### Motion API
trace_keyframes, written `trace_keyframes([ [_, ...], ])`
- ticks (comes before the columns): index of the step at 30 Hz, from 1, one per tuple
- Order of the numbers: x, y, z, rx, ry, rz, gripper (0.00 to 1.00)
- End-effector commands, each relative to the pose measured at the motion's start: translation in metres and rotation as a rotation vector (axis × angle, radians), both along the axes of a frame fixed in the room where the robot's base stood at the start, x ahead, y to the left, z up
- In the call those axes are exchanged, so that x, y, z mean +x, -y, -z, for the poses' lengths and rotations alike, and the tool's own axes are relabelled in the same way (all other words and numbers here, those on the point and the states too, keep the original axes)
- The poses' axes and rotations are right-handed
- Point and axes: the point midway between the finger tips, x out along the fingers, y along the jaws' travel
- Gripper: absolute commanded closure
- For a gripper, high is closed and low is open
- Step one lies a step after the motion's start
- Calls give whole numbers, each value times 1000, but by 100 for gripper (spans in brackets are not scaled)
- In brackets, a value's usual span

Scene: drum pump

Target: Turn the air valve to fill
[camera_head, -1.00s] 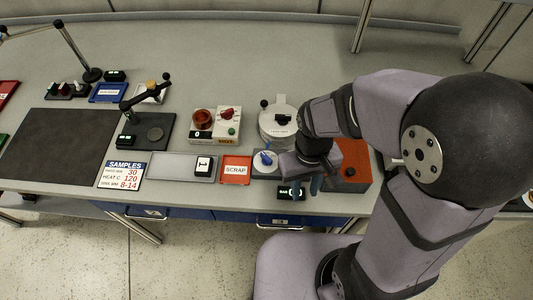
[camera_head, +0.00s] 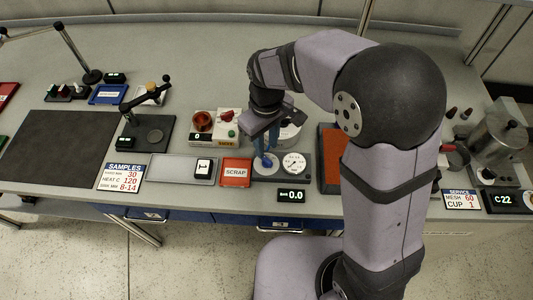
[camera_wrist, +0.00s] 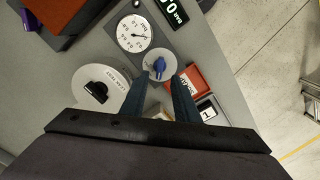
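The air valve is a blue lever knob (camera_head: 266,162) on a pale round dial beside a white pressure gauge (camera_head: 294,163). In the wrist view the blue knob (camera_wrist: 159,66) lies just past and between my fingertips, and the gauge (camera_wrist: 133,33) is up and to the left. My gripper (camera_head: 264,150) points down above the knob, fingers apart and empty; the wrist view shows it open too (camera_wrist: 160,82). No contact with the knob is visible. The fingers partly cover the dial in the head view. A pressure display (camera_head: 291,195) reads 0.0.
A red SCRAP bin (camera_head: 236,172) stands just left of the valve. A red-topped block (camera_head: 331,160) stands right of the gauge. The bench front edge is near.

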Motion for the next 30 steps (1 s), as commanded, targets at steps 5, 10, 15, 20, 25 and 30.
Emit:
trace_keyframes([
  [5, -1, 1, 23, -2, -5, 1, 72],
  [10, -1, 1, 43, -2, -4, 1, 72],
  [15, -1, 0, 56, -1, -2, 1, 72],
  [20, -1, 0, 59, 0, 0, 1, 72],
  [25, -1, 0, 59, 0, 0, 1, 72],
  [30, -1, 0, 59, 0, 0, 1, 100],
])
